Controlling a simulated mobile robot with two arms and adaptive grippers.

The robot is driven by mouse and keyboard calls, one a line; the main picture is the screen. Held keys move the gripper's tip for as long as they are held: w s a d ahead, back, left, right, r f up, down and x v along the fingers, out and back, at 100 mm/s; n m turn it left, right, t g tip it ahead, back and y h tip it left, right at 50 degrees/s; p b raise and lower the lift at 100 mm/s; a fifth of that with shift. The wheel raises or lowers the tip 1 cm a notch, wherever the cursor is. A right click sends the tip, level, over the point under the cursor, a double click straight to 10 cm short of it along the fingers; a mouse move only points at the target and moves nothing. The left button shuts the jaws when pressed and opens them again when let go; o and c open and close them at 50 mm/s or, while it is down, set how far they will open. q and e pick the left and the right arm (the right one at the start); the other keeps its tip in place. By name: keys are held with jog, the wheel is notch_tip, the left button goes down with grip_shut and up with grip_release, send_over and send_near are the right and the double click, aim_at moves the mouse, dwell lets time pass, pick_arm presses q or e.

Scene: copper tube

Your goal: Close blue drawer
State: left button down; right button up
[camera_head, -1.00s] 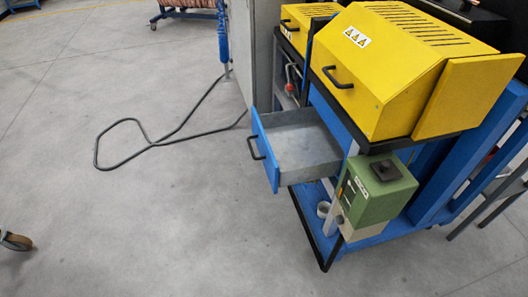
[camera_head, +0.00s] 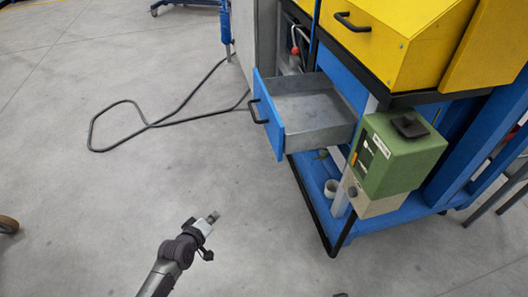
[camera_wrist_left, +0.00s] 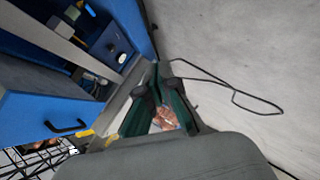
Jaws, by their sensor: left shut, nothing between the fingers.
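The blue drawer (camera_head: 268,126) is pulled out from the blue workbench frame, below the yellow housing. Its grey inside is bare, and a black handle (camera_head: 257,111) is on its front. My left gripper (camera_head: 211,217) is shut and empty, below and left of the drawer, well apart from it. In the left wrist view, a blue panel (camera_wrist_left: 35,122) with a black handle is at the lower left; I cannot tell for sure that it is the drawer. My right gripper is not clearly visible.
A green box (camera_head: 398,155) is mounted at the bench's near corner, right of the drawer. A black cable (camera_head: 121,101) lies looped on the floor at left. Floor before the drawer is open.

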pick_arm(q)
jog(key=w+d+r+n+t+h+b, duration=0.2)
jog(key=w+d+r+t+b, duration=0.15)
jog(key=w+r, duration=0.4)
jog(key=n+t+h+b, duration=0.1)
jog(key=n+h+b, duration=0.1)
jog(key=h+b, duration=0.15)
send_near(270, 128)
pick_arm(e)
notch_tip(270, 128, up, 12)
jog(key=w+t, duration=0.1)
jog(key=t, duration=0.1)
pick_arm(q)
jog(key=b+x, duration=0.4)
jog(key=x, duration=0.1)
jog(key=shift+w+r, duration=0.15)
jog(key=shift+w+d, duration=0.1)
jog(key=shift+d, duration=0.25)
pick_arm(e)
jog(key=w+a+r+t+y, duration=0.3)
jog(key=w+a+r+t, duration=0.1)
jog(key=w+r+t, duration=0.5)
jog(key=shift+w+a+r, duration=0.3)
jog(key=shift+w+r, duration=0.6)
jog(key=shift+w, duration=0.15)
